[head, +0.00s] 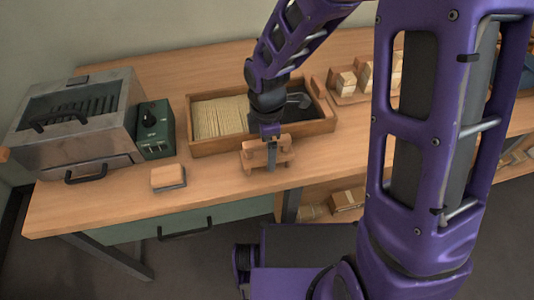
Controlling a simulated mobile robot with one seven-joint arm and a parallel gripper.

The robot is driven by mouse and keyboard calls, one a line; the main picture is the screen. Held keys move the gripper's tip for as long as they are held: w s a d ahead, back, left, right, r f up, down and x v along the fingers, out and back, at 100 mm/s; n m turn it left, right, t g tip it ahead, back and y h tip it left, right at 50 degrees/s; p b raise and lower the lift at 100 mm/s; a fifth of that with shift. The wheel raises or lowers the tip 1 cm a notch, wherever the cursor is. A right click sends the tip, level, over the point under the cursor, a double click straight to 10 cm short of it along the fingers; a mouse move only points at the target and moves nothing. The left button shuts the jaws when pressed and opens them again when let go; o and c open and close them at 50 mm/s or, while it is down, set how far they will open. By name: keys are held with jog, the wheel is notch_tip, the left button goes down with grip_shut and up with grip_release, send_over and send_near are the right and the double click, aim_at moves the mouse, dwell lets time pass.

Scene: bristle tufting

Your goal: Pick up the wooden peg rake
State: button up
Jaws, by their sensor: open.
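A small wooden piece with blocky ends (253,158), which looks like the wooden peg rake, is on the workbench near its front edge, just in front of a wooden tray. My gripper (271,158) points down right at it, with a grey finger in front of its middle. The jaws are open. The finger covers part of the wood, and I cannot tell whether it touches. The far finger is hidden.
The wooden tray (205,151) behind holds pale bristle bundles and a dark compartment. A metal box (85,140), a green control box (154,140) and a wood-topped block (168,177) are left. Small wooden blocks (345,82) stand back right.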

grip_shut()
dwell(0.5)
